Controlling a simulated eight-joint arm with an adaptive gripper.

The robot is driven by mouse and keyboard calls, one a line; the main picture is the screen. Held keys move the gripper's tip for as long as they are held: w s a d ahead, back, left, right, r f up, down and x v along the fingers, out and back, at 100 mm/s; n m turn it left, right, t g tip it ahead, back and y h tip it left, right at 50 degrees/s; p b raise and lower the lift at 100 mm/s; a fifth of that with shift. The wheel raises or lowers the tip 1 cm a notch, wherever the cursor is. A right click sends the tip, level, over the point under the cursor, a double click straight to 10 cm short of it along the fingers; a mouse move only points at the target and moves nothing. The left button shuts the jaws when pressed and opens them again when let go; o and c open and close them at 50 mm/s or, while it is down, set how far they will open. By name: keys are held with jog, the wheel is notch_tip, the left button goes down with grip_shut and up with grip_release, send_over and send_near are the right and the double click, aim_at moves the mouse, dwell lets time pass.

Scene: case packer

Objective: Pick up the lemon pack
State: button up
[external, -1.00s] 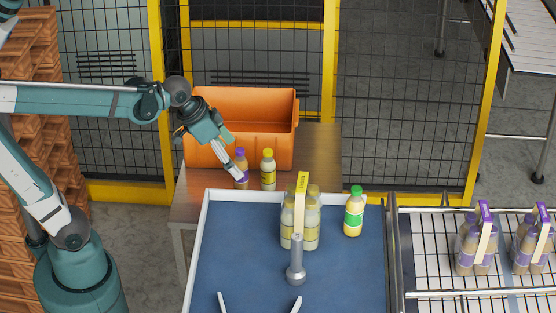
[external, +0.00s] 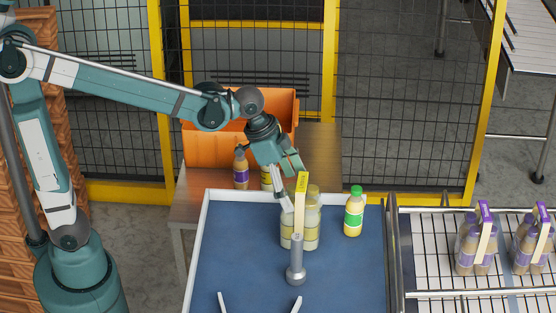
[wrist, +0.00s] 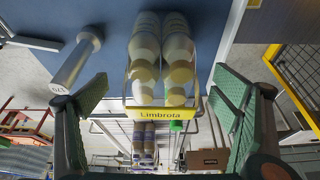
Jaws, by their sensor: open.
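The lemon pack (external: 301,225) stands on the blue table, a cluster of pale yellow bottles with a tall yellow-topped carrier. In the wrist view the pack (wrist: 160,60) lies straight ahead, its yellow label (wrist: 162,113) reading "Limbrola". My gripper (external: 288,182) is open and empty, tilted down just above and left of the pack's top in the external view. In the wrist view its fingers stand apart on either side of the pack; I cannot tell whether either touches it.
A grey metal post (external: 296,262) stands right in front of the pack. A green-capped bottle (external: 354,213) stands to its right. An orange crate (external: 215,150) and a purple-capped bottle (external: 241,170) are behind. Purple-topped packs (external: 476,243) sit on the right conveyor. The table's left side is clear.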

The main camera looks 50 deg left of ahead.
jog(key=shift+f, duration=0.1)
dwell(0.3)
jog(key=shift+x, duration=1.2)
jog(key=shift+f, duration=0.1)
jog(key=shift+x, duration=2.55)
jog(key=shift+w+a, duration=0.1)
jog(key=c, duration=1.7)
